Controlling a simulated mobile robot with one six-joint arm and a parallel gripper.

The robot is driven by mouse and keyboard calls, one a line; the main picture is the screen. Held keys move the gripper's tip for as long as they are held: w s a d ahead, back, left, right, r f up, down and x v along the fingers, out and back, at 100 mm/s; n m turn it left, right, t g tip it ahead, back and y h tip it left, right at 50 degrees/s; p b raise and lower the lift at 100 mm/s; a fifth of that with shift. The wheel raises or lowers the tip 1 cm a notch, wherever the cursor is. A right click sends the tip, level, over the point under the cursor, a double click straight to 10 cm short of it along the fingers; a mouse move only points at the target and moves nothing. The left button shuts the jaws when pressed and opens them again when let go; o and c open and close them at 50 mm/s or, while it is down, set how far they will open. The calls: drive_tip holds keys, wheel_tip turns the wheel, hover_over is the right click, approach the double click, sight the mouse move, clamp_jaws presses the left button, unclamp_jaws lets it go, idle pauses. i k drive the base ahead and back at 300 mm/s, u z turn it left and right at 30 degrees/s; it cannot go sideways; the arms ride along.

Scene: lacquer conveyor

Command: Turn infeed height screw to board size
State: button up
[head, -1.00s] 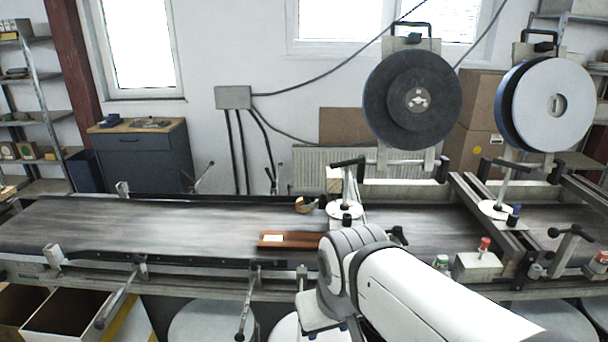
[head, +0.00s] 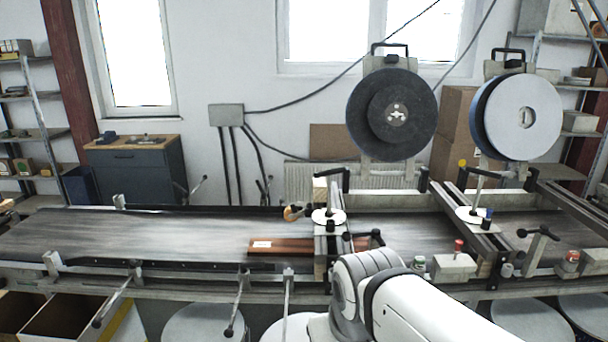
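The infeed height screw stands on the first bridge over the belt, with a white round disc (head: 328,217) and a black crank handle (head: 333,173) above it. A reddish-brown board (head: 278,247) with a white label lies flat on the belt at this bridge, its right part passing under the bridge. My white arm rises from the bottom right, in front of the conveyor's near rail. My gripper does not show in the head view. Whether anything touches the crank cannot be seen.
The dark belt (head: 130,235) runs left to right and is clear left of the board. A second bridge with its own disc (head: 472,216) stands to the right. Two big reels (head: 378,130) rise behind. Clamp handles (head: 237,305) stick out along the near rail.

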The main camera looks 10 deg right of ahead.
sight(329, 173)
drive_tip(key=i, duration=0.85)
drive_tip(key=u, duration=0.05)
